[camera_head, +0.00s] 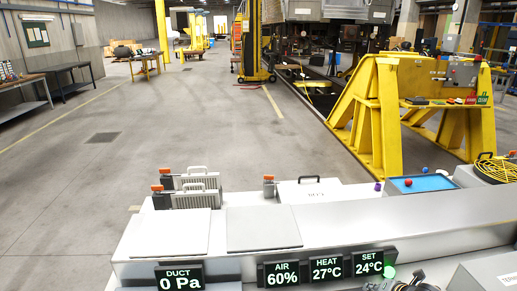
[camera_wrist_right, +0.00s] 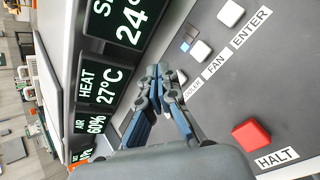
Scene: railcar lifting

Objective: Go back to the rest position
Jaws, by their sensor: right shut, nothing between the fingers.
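My right gripper (camera_head: 410,284) is at the bottom edge of the head view, right of the displays and mostly cut off. In the right wrist view my right gripper (camera_wrist_right: 160,80) has its blue and grey fingers together, with nothing between them. It is over a grey control panel (camera_wrist_right: 215,85), close to the small buttons; I cannot tell whether it touches the panel. The panel carries a red HALT button (camera_wrist_right: 251,135), a white ENTER button (camera_wrist_right: 230,13) and a white FAN button (camera_wrist_right: 201,50). My left gripper is not in view.
Displays read DUCT 0 Pa (camera_head: 180,278), AIR 60% (camera_head: 281,274), HEAT 27°C (camera_head: 327,269) and SET 24°C (camera_head: 368,263). A green light (camera_head: 389,272) glows beside SET. A blue tray (camera_head: 424,184) lies on the bench right. A yellow stand (camera_head: 385,120) is behind; open floor (camera_head: 180,110) lies left.

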